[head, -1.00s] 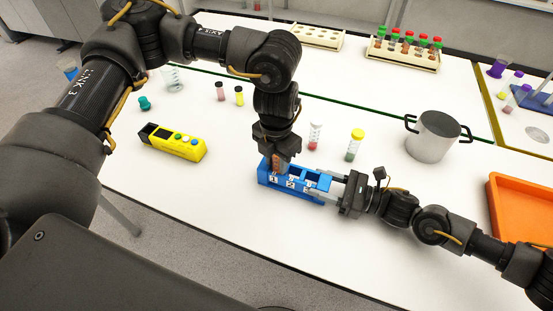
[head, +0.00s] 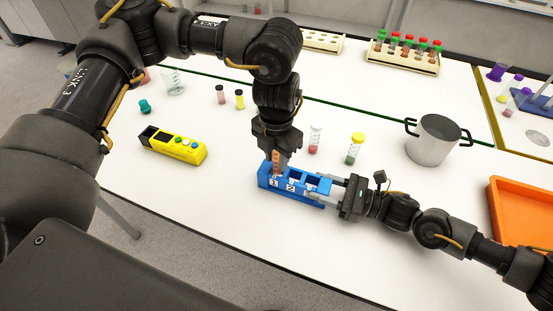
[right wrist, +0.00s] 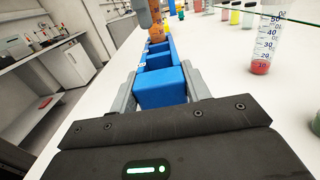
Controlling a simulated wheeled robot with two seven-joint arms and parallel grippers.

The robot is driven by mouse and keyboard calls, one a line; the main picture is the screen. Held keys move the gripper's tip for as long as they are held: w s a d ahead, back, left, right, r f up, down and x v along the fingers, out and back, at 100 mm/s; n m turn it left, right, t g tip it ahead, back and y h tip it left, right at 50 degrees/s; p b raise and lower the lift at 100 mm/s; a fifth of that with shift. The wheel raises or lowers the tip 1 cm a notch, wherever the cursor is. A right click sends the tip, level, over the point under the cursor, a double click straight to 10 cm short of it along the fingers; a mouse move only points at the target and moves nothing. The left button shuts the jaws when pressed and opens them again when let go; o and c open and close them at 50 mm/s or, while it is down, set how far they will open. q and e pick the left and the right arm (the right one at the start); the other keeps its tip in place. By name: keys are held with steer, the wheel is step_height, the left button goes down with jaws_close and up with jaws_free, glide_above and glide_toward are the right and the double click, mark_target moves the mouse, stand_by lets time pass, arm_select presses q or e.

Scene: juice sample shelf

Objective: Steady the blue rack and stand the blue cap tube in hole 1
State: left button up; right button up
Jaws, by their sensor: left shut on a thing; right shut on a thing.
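The blue rack (head: 318,199) stands on the white table, with numbered holes along its front. My right gripper (head: 338,191) is shut on its right end; the right wrist view shows the blue end block (right wrist: 160,88) between the fingers. My left gripper (head: 277,157) points down over the left end of the rack, at hole 1, and is shut on an orange-brown tube (head: 276,164). The tube looks upright, and its cap is hidden by the gripper. Its lower end is at the hole 1 opening; I cannot tell how deep it is.
A graduated tube with red liquid (head: 315,139) and a yellow-capped tube (head: 355,148) stand just behind the rack. A metal pot (head: 434,142) and an orange tray (head: 520,205) are to the right. The table between device and rack is clear.

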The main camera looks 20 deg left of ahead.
arm_select(q)
steer(key=shift+r, duration=0.5)
steer(key=shift+f, duration=1.95)
stand_by(0.8)
steer(key=shift+r, duration=1.9)
steer(key=o, duration=1.2)
step_height(320, 180, up, 12)
steer(key=shift+r, duration=0.1)
